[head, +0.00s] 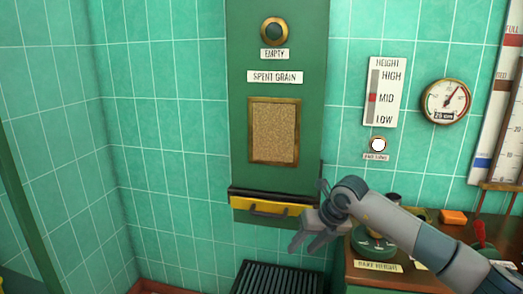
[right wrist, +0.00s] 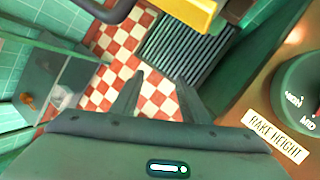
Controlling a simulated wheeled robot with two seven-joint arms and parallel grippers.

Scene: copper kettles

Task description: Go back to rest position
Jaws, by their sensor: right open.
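My right gripper (head: 312,243) is in the head view, low and right of centre, in front of the green spent grain panel (head: 236,120) and below its yellow drawer front (head: 262,206). Its fingers are apart and nothing is between them. In the right wrist view, the two fingers of my right gripper (right wrist: 155,95) show against the red and white checkered floor (right wrist: 105,60). The yellow front (right wrist: 188,12) is at the top of that view. My left gripper is in neither view.
A wooden counter (head: 353,272) with a rake height dial (head: 372,245) stands beside my right arm; the dial also shows in the right wrist view (right wrist: 303,88). A dark slatted grate (head: 278,278) lies below. A gauge (head: 446,101) and height scale (head: 384,92) hang on the tiled wall.

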